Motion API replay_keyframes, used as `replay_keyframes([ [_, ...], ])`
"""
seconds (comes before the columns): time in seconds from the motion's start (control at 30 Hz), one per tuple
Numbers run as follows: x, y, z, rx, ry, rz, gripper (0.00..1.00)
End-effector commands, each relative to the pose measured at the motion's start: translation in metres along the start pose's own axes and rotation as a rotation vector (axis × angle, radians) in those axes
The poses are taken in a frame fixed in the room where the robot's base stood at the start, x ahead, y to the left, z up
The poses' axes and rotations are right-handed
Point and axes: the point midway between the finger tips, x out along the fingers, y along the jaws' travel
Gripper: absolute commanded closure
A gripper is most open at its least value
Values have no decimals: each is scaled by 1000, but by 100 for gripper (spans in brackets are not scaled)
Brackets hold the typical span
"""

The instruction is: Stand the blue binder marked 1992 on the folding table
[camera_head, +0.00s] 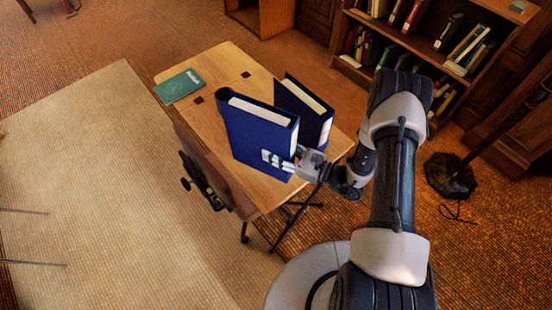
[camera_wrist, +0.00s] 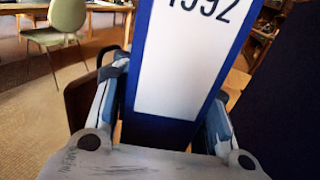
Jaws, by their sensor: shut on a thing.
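The blue binder marked 1992 (camera_head: 255,135) is upright over the near part of the wooden folding table (camera_head: 225,68). Its white spine label with 1992 fills the middle of the wrist view (camera_wrist: 190,65). My gripper (camera_head: 284,160) is shut on the binder low at its spine end, with one finger on each side in the wrist view. I cannot tell whether the binder's bottom touches the tabletop. A second dark blue binder (camera_head: 290,100) stands just behind and to the right, partly hidden by the held one; its dark side shows at right in the wrist view (camera_wrist: 285,85).
A teal book (camera_head: 179,86) lies at the table's far left, with bare tabletop beside it. A brown chair (camera_head: 213,170) is against the table's near left edge. A bookcase (camera_head: 420,45) and a dark stand base (camera_head: 450,176) are to the right.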

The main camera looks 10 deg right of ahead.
Motion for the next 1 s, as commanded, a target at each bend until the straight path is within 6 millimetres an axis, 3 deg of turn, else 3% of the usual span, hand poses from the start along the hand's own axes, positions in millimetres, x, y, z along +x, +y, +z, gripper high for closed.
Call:
replay_keyframes([
  [0.33,0,0,-41,0,-3,0,100],
  [0.73,0,0,-46,-1,-3,0,100],
  [0.77,0,0,-46,0,0,0,57],
  [1.0,0,0,-45,0,0,0,41],
])
